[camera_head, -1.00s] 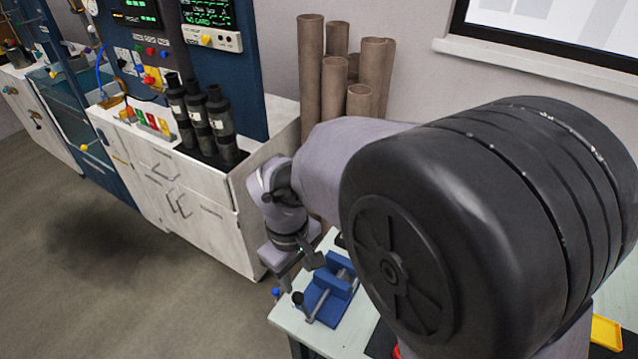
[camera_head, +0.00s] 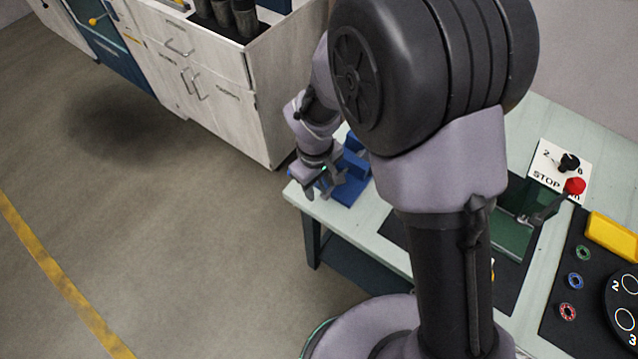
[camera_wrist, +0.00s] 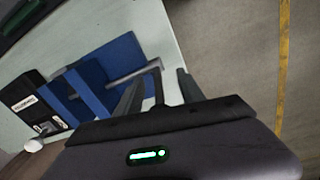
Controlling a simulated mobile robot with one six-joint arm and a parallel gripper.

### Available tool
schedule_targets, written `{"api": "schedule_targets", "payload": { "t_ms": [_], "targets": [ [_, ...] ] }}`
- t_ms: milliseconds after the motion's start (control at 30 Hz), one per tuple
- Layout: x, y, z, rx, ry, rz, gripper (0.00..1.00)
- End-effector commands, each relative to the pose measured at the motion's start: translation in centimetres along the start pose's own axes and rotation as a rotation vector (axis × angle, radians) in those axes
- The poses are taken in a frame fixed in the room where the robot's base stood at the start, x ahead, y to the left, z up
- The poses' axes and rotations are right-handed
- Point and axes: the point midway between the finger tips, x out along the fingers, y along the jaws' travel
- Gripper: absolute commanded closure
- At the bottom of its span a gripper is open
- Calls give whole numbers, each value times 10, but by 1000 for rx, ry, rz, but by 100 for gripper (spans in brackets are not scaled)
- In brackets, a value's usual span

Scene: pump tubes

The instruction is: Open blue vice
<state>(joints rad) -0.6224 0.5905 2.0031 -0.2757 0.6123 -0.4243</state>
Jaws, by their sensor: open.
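The blue vice (camera_head: 354,188) stands at the left end of the pale green table, partly hidden behind my arm in the head view. It also shows in the wrist view (camera_wrist: 118,62), with a grey screw bar (camera_wrist: 138,72) running out from its body toward my fingers. My gripper (camera_head: 321,190) is at the vice's outer, screw side, close to the table edge. In the wrist view its dark fingers (camera_wrist: 169,76) are apart beside the end of the bar. I cannot tell whether they touch the handle, whose end is hidden.
A white cabinet (camera_head: 215,80) stands behind the table's left end. A STOP panel (camera_head: 548,165) with a red knob, a yellow tray (camera_head: 612,236) and several coloured rings lie on the table's right. The floor (camera_head: 170,230) at left is clear.

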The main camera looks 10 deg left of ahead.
Motion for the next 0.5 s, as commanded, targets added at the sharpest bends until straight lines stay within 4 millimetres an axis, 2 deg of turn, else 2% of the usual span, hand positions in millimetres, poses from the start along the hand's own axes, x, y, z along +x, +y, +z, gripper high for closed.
{"api": "schedule_targets", "payload": {
  "t_ms": [100,333,500],
  "targets": [
    [-1,0,0,0,0,0,56],
    [-1,0,0,0,0,0,100],
    [-1,0,0,0,0,0,100]
  ]
}}
